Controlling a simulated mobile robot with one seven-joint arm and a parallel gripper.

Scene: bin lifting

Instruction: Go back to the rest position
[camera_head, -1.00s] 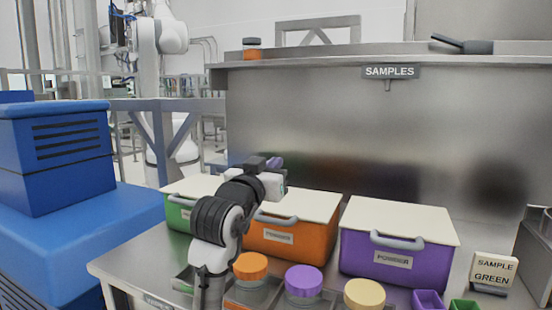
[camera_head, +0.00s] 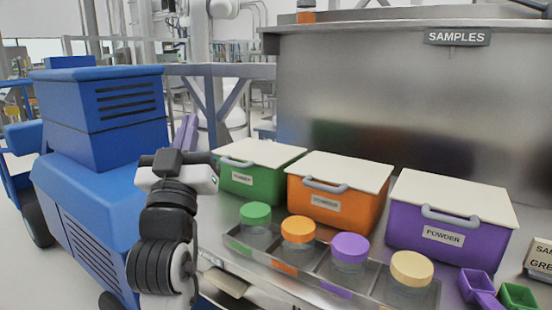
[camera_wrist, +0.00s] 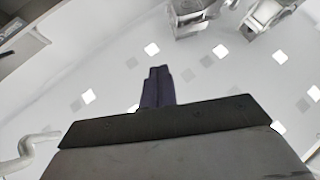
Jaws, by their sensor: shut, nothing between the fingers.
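My gripper (camera_head: 187,133) is at the left of the head view, raised in front of the blue machine and left of the bins. Its purple fingers point up and away and are shut with nothing held. In the wrist view the fingers (camera_wrist: 157,88) stand together against the bright ceiling, with no object between them. My arm is folded upright below the gripper, clear of the table.
Lidded green (camera_head: 236,180), orange (camera_head: 334,208) and purple (camera_head: 420,238) bins stand on the steel table. A rack holds jars with green (camera_head: 255,213), orange (camera_head: 298,229), purple (camera_head: 350,247) and yellow (camera_head: 411,268) lids. The blue machine (camera_head: 110,150) stands left. Small scoops (camera_head: 478,284) lie right.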

